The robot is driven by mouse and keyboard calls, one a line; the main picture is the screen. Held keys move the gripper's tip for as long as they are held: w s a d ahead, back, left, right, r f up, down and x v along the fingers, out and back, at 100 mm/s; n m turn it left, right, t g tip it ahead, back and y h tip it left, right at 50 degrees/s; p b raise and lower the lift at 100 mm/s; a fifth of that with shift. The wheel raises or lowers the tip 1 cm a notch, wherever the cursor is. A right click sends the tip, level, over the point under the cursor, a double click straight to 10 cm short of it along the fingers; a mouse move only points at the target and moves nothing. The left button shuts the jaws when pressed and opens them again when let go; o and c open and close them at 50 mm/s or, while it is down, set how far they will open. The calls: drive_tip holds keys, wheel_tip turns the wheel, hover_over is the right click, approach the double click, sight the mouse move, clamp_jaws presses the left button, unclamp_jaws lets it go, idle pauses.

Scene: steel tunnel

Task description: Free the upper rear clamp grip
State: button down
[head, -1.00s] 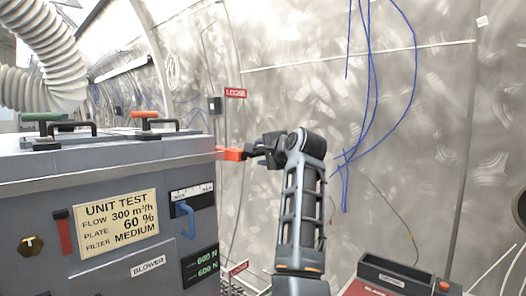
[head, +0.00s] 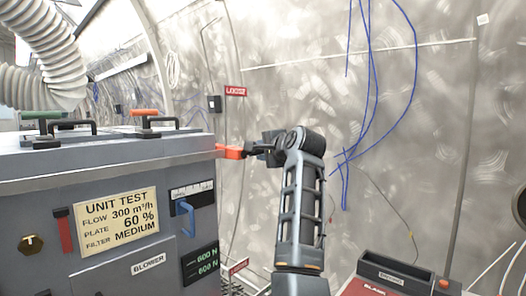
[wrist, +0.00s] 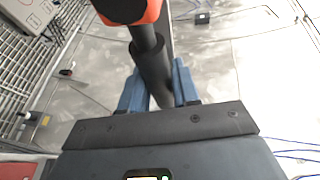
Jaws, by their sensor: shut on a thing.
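The upper rear clamp grip shows in the head view as an orange-red piece (head: 231,152) at the right upper edge of the grey blower unit (head: 120,190). A dark part runs from it toward my gripper (head: 262,150). In the wrist view the orange-red piece (wrist: 128,10) is at the top, with a thick black rod (wrist: 150,62) leading down from it. The blue fingers of my gripper (wrist: 158,88) stand on both sides of that rod and are shut on it. The exact contact is partly hidden by the rod and gripper body.
A red sign reading LOOSE (head: 235,91) is on the wall above the grip. Another red sign (head: 238,268) is low beside the unit. Blue cables (head: 372,80) hang on the right wall. A dark open bin (head: 395,272) stands at lower right.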

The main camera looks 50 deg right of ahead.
idle(0.3)
drive_tip(key=r+n, duration=0.2)
drive_tip(key=n+t+h+b, duration=0.1)
drive_tip(key=shift+a+r, duration=0.25)
drive_tip(key=shift+r, duration=0.15)
drive_tip(key=r+n, duration=0.1)
drive_tip(key=a+n+t+b, duration=0.1)
drive_tip(key=shift+r+n+h, duration=0.4)
drive_tip(key=a+r+n+t, duration=0.1)
drive_tip(key=r+n+b, duration=0.1)
drive_tip(key=n, duration=0.1)
drive_tip(key=shift+a+n+t, duration=0.3)
drive_tip(key=shift+a+t, duration=0.1)
drive_tip(key=shift+a+r+n+t+y+b, duration=0.3)
drive_tip(key=shift+a+n+b, duration=0.15)
drive_tip(key=shift+n, duration=0.3)
drive_tip(key=shift+a+r+n+t+y+b, duration=0.2)
drive_tip(key=shift+a+n+t+b, duration=0.15)
drive_tip(key=shift+n, duration=0.45)
drive_tip(key=shift+a+r+n+t+y+b, duration=0.25)
drive_tip(key=shift+a+n+b, duration=0.25)
drive_tip(key=shift+n, duration=0.25)
drive_tip(key=c, duration=0.9)
unclamp_jaws()
drive_tip(key=b+v, duration=0.1)
drive_tip(key=v, duration=0.6)
drive_tip(key=shift+s+a, duration=0.2)
drive_tip(key=shift+s, duration=0.15)
